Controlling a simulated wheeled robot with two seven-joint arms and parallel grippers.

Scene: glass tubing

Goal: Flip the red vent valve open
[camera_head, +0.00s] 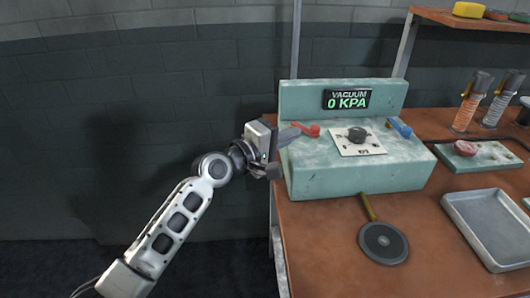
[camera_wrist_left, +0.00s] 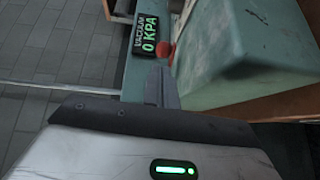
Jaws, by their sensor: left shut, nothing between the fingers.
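The red vent valve (camera_head: 309,130) sits on the left part of the pale green vacuum console (camera_head: 340,180). Its red handle points left, toward my gripper. My left gripper (camera_head: 294,133) is shut and empty at the console's left side, its fingertips close to the handle's left end. I cannot tell whether they touch. In the left wrist view, part of the red valve (camera_wrist_left: 167,52) shows just beyond the shut fingers (camera_wrist_left: 162,82), which hide some of it. My right gripper is not in view.
The display (camera_head: 349,99) reads VACUUM 0 KPA. A dark knob (camera_head: 357,134) and a blue valve (camera_head: 399,127) are further right. A round dark pad with a handle (camera_head: 383,243) lies in front. A metal tray (camera_head: 489,228) is at the right.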

